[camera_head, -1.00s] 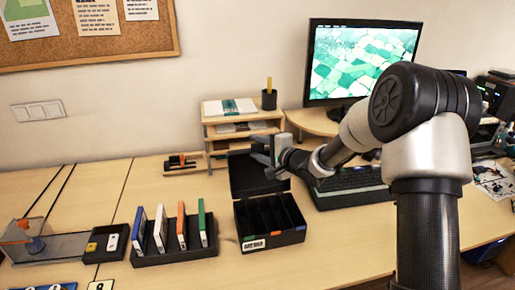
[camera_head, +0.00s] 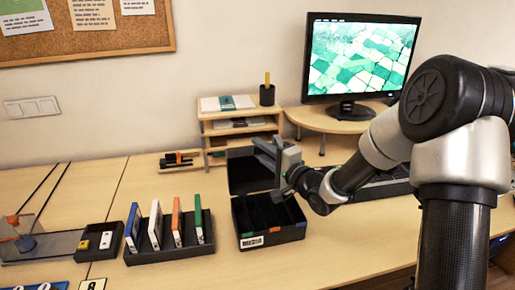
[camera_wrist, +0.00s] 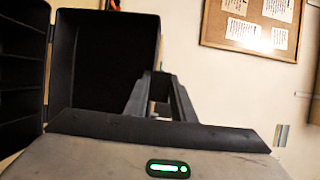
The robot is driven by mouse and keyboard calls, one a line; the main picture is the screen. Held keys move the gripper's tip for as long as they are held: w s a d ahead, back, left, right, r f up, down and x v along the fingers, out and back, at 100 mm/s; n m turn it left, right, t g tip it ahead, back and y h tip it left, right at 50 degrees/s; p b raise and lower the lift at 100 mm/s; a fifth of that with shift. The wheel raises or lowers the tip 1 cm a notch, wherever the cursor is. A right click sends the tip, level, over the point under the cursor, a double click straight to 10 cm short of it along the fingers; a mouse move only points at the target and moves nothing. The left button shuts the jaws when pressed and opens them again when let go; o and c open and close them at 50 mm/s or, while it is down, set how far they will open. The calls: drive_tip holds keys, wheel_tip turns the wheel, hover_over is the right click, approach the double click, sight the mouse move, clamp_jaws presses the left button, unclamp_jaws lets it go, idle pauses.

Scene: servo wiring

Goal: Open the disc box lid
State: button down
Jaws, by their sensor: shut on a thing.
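The black disc box (camera_head: 262,240) stands on the table with a white label on its front and open compartments inside. Its black lid (camera_head: 240,176) stands raised at the back, its hollow inside facing forward. In the wrist view the lid (camera_wrist: 105,65) fills the middle left, with part of the compartmented box (camera_wrist: 20,75) at the far left. My gripper (camera_head: 263,150) is at the right upper part of the lid. In the wrist view my gripper (camera_wrist: 160,95) is shut on the lid's edge; the exact contact is hard to see.
A rack of several upright coloured cases (camera_head: 170,245) stands left of the box. A small wooden shelf (camera_head: 240,130) is behind it. The monitor (camera_head: 360,60) and keyboard (camera_head: 375,185) are to the right. The table in front of the box is clear.

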drive_tip(key=c, duration=1.5)
unclamp_jaws()
drive_tip(key=shift+c, duration=0.2)
drive_tip(key=p+v, duration=0.2)
drive_tip(key=v, duration=1.5)
drive_tip(key=shift+s, duration=0.25)
drive_tip(key=shift+d+r, duration=0.1)
